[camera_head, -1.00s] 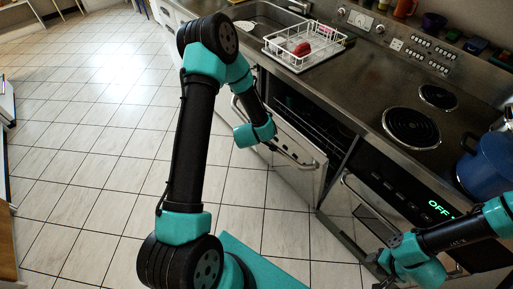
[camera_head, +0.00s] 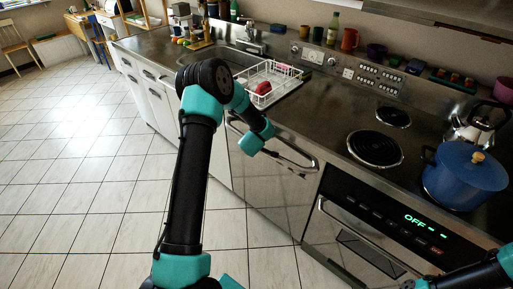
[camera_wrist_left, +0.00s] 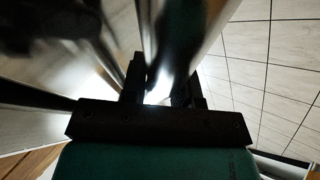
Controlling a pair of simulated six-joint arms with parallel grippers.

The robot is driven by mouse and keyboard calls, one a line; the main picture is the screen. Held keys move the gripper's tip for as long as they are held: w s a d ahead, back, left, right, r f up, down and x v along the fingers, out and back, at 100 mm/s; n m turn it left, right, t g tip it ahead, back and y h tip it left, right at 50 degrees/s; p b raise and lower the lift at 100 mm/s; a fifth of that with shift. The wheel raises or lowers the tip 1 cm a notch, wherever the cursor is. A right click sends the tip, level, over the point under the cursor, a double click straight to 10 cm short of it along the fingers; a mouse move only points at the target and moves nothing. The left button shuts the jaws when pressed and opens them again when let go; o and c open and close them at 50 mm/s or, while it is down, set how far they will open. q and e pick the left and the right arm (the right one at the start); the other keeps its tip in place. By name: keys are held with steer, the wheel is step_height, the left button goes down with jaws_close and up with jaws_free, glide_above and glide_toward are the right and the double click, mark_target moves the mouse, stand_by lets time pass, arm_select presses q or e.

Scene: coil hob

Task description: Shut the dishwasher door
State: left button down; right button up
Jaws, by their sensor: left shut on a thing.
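The dishwasher door (camera_head: 262,188) is a steel front panel left of the oven. It stands upright and looks flush with the counter front, with no dark opening visible above it. Its bar handle (camera_head: 298,166) runs along the top of the panel. My left gripper (camera_head: 270,152) is at this handle and shut on it. In the left wrist view my left gripper's fingers (camera_wrist_left: 165,85) are around a bright, blurred bar. My right forearm shows at the bottom right of the head view, but its gripper is out of the picture.
The oven (camera_head: 370,225) with its green display stands right of the door. A blue pot (camera_head: 463,178) and a kettle (camera_head: 476,127) are on the hob. A white dish rack (camera_head: 270,80) sits by the sink. The tiled floor (camera_head: 75,200) at left is clear.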

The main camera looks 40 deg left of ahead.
arm_select(q)
steer(key=shift+w+r, duration=0.4)
steer(key=shift+w, duration=0.1)
steer(key=c, duration=0.9)
jaws_free()
steer(key=shift+w+d, duration=0.1)
steer(key=shift+d, duration=0.15)
steer(key=shift+f, duration=0.1)
steer(key=shift+s+d+r, duration=0.15)
steer(key=shift+s+r, duration=0.3)
steer(key=shift+s, duration=0.1)
steer(key=v, duration=1.6)
steer(key=shift+d, duration=0.1)
